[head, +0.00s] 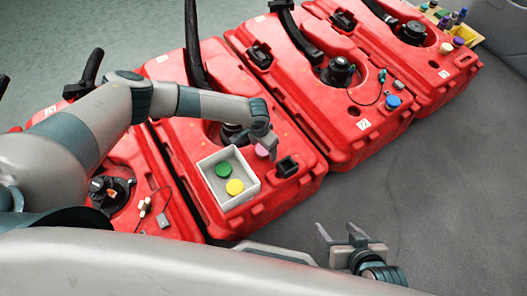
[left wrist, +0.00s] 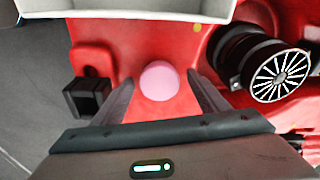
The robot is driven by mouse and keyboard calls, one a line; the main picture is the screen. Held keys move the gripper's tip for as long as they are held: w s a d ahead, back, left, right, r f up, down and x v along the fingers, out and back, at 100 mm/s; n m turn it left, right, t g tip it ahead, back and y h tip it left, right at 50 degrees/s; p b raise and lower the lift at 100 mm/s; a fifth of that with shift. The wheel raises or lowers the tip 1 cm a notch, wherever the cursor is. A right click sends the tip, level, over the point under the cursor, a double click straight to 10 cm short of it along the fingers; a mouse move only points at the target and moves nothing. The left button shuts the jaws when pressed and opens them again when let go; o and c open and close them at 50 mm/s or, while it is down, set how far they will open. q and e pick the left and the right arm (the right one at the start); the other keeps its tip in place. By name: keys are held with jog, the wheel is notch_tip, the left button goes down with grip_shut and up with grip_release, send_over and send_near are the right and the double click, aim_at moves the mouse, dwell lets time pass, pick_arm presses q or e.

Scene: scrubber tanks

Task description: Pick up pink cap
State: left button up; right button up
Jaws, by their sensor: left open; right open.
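The pink cap (head: 262,151) is on the red scrubber tank (head: 298,146), just right of a white tray. My left gripper (head: 266,141) is above it, pointing down, and partly covers it in the head view. In the left wrist view the round pink cap (left wrist: 159,80) shows between the tips of my open left gripper (left wrist: 160,88), with a gap on both sides. The gripper holds nothing. My right gripper (head: 340,229) is open and empty, low over the grey floor, away from the cap.
The white tray (head: 205,187) on the tank holds a green cap (head: 223,169) and a yellow cap (head: 234,187). A black fitting (left wrist: 275,68) stands right of the gripper in the wrist view, a black square part (left wrist: 87,97) left. More red tanks lie on both sides.

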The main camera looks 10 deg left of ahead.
pick_arm(q)
jog(key=shift+f, duration=0.35)
pick_arm(e)
jog(key=shift+a+r, duration=0.1)
pick_arm(q)
jog(key=shift+c, duration=0.4)
pick_arm(e)
jog(key=shift+w, duration=0.1)
pick_arm(q)
jog(key=c, duration=1.1)
jog(key=shift+c, duration=0.2)
jog(key=shift+r, duration=0.5)
notch_tip(320, 180, up, 4)
jog(key=shift+d+f+p, duration=0.1)
jog(key=shift+f+p, duration=0.1)
jog(key=shift+p, duration=0.4)
jog(key=w+d+r, duration=0.3)
jog(key=d+r, duration=0.3)
jog(key=d, duration=0.5)
jog(key=shift+r, duration=0.2)
pick_arm(e)
jog(key=shift+s+d+f+g+h, duration=0.2)
jog(key=shift+s+d+g, duration=0.05)
jog(key=shift+d, duration=0.25)
jog(key=shift+s+d+f+g+h, duration=0.15)
jog(key=shift+s+d+g+h, duration=0.1)
jog(key=shift+d, duration=0.2)
